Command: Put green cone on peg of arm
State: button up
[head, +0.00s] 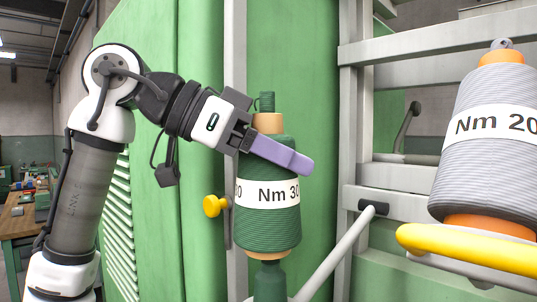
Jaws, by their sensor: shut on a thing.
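The green cone (268,235) stands upright at centre, wound with dark green yarn on an orange core, with a white "Nm 30" band. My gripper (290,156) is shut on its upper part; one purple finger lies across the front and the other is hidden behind. A pale grey arm (335,248) slopes down towards the cone's foot. A green post (268,278) shows directly below the cone. A green piece (266,102) rises above the orange core; I cannot tell whether it is the peg's tip or something behind.
A yellow knob (215,206) is left of the green cone. Green machine panels and a grey frame (350,150) stand close behind. A workbench (22,222) is far left.

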jog(key=shift+w+d, duration=0.2)
jog(key=shift+d, duration=0.05)
jog(key=shift+f, duration=2.35)
jog(key=shift+f+b, duration=1.5)
jog(key=shift+f, duration=0.7)
jog(key=o, duration=1.3)
jog(key=shift+o, duration=0.2)
jog(key=shift+a, duration=0.15)
